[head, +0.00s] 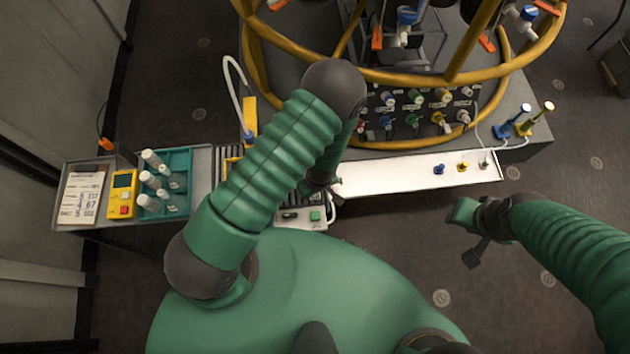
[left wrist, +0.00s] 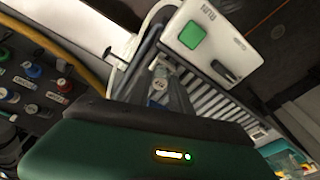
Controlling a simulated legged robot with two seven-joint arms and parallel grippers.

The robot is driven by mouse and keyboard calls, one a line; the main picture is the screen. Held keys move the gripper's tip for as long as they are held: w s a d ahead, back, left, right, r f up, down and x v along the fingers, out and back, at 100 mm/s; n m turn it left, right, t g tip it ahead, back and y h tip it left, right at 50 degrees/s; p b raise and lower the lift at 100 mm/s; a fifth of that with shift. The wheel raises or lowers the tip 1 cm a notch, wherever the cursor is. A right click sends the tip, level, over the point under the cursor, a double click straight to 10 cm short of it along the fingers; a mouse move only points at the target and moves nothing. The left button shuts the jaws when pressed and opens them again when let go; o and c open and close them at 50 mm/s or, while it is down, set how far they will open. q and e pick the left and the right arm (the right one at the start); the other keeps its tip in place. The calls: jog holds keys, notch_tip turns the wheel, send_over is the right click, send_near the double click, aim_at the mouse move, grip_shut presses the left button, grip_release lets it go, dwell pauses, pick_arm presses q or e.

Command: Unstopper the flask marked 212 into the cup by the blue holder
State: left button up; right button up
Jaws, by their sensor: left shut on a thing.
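Several pale-capped flasks (head: 152,180) lie in a teal rack (head: 190,161) at the left; their marks are too small to read. My left gripper (left wrist: 163,88) is shut on a small pale thing (left wrist: 158,74), partly hidden between the fingers. In the head view my left arm covers most of that hand, beside the left end of the white shelf. A blue holder (head: 503,131) stands at the right, next to a yellow one. I cannot make out a cup by it for sure. My right gripper (head: 468,228) hangs over the floor below the shelf, apart from everything; its opening is unclear.
The white shelf (head: 390,175) bears small blue, yellow and white pieces at its right end. A yellow-railed frame (head: 375,75) and a panel of coloured knobs stand behind it. A yellow meter (head: 122,194) and a paper card (head: 82,197) lie left of the rack.

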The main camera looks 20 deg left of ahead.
pick_arm(q)
jog(key=o, duration=1.1)
jog(key=shift+c, duration=0.2)
jog(key=shift+o, duration=0.4)
jog(key=o, duration=0.5)
jog(key=shift+r, duration=0.1)
jog(key=shift+r+p, duration=2.7)
jog(key=shift+r, duration=0.25)
